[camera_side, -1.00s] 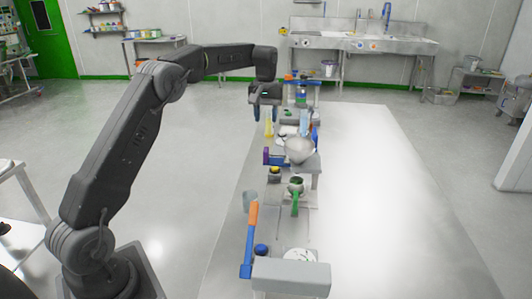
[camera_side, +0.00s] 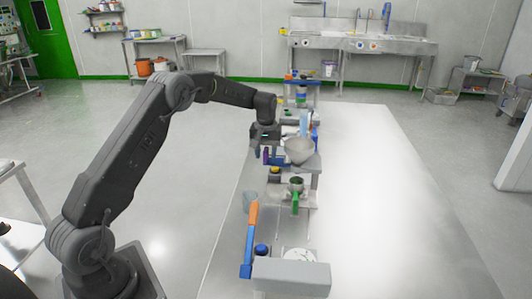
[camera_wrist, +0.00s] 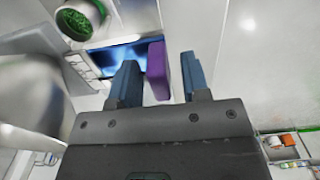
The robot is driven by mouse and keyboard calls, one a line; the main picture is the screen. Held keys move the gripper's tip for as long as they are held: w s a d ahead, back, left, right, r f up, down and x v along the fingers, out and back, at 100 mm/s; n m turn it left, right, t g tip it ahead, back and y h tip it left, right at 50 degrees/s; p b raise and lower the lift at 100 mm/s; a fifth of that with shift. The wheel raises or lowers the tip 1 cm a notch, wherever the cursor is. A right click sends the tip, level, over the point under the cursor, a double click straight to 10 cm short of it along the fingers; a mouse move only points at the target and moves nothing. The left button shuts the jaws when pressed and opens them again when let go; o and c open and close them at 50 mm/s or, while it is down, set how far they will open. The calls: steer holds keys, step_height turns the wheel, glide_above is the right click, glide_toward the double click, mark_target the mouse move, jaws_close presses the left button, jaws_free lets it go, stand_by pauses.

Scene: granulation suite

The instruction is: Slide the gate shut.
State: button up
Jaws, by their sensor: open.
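A purple upright block (camera_side: 265,157), which looks like the gate's handle, stands at the left side of the grey hopper (camera_side: 299,150). In the wrist view the purple block (camera_wrist: 157,72) stands between my two blue fingertips, with a visible gap to the right finger and a narrower one to the left. My gripper (camera_side: 262,152) points down over it in the side view and is open (camera_wrist: 160,66). A dark blue, glossy part (camera_wrist: 98,60) lies beside the block in the wrist view. How far the gate stands open is hidden under the hopper.
The wide white surface (camera_side: 385,200) to the right is clear.

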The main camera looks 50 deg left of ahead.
jaws_close()
stand_by(0.3)
steer(key=shift+s+d, duration=1)
steer(key=shift+d, duration=0.05)
jaws_free()
